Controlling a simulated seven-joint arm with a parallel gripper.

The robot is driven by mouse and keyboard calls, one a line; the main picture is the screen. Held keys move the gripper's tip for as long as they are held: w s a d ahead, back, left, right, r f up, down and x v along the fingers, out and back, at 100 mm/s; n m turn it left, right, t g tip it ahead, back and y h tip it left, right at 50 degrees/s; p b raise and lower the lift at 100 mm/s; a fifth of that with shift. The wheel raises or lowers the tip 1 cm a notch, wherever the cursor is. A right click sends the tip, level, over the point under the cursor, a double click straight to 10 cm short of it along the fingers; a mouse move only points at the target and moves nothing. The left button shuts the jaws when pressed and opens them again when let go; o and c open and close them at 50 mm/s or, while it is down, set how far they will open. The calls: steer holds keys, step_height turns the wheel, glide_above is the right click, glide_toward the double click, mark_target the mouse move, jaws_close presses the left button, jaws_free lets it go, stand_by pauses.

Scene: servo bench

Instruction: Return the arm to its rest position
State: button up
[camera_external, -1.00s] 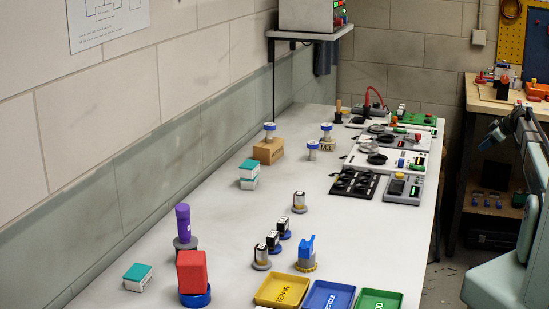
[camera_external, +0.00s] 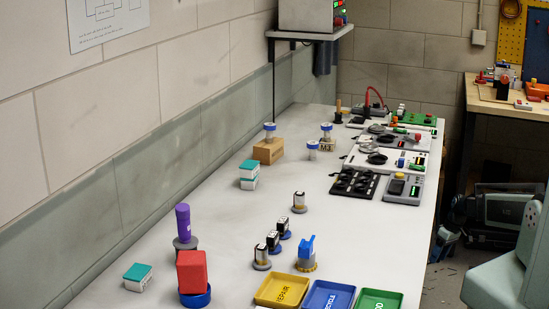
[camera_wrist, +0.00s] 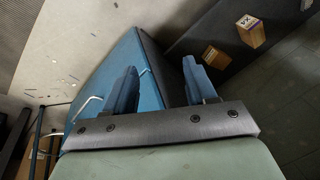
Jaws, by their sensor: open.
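My gripper (camera_wrist: 160,68) is open in the wrist view. Its two blue-grey fingers stand apart, with nothing between them. Behind them are a blue panel with pale handles and a dark surface. In the external view my gripper (camera_external: 447,238) is low at the right, beyond the right edge of the white bench (camera_external: 225,215) and clear of everything on it. My pale green arm comes in from the right edge of that view. Part of the arm is out of frame.
Yellow (camera_external: 283,290), blue (camera_external: 328,297) and green (camera_external: 380,300) trays stand at the bench's front. A red block (camera_external: 191,271) and a purple cylinder (camera_external: 183,222) stand left of them.

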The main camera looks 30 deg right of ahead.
steer(key=s+a+f+m+g, duration=0.1)
steer(key=s+a+f+g, duration=0.1)
steer(key=s+a+f, duration=0.35)
steer(key=s+a+f+g, duration=0.25)
steer(key=s+a, duration=0.35)
steer(key=s, duration=0.4)
steer(key=s+a+f+g+h, duration=0.1)
steer(key=s+a, duration=0.1)
steer(key=s, duration=0.7)
steer(key=s+a+f+m+g+h, duration=0.1)
steer(key=s+a+f+g+h, duration=0.1)
steer(key=s, duration=0.7)
steer(key=shift+a+f, duration=0.25)
steer(key=shift+a, duration=0.1)
